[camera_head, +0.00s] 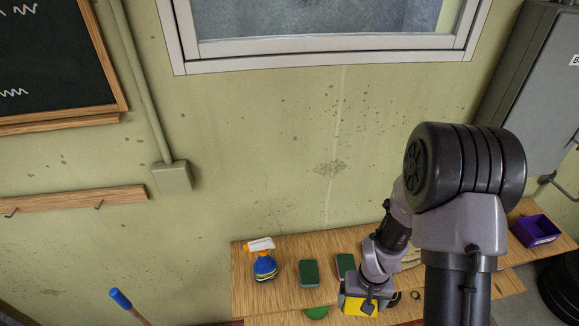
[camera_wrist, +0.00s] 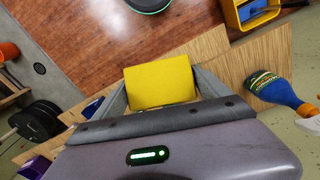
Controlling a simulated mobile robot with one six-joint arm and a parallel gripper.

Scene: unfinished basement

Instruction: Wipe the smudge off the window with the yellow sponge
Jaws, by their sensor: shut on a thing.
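The yellow sponge (camera_head: 360,305) is between the fingers of my gripper (camera_head: 362,298), over the front of the wooden bench. In the wrist view the sponge (camera_wrist: 160,84) shows as a yellow block between the two fingers of my gripper (camera_wrist: 160,92), which is shut on it. The window (camera_head: 330,48) is at the top of the head view, cut off by the frame; only its lower frame and a strip of grey, mottled glass show. I cannot tell a separate smudge on that strip.
The wooden bench (camera_head: 251,292) stands against the wall. A blue spray bottle (camera_head: 265,267) and two green sponges (camera_head: 309,273) (camera_head: 346,264) stand left of my gripper. A purple bin (camera_head: 536,230) is at the right. A grey cabinet (camera_head: 530,80) hangs right of the window. The wall below the window is clear.

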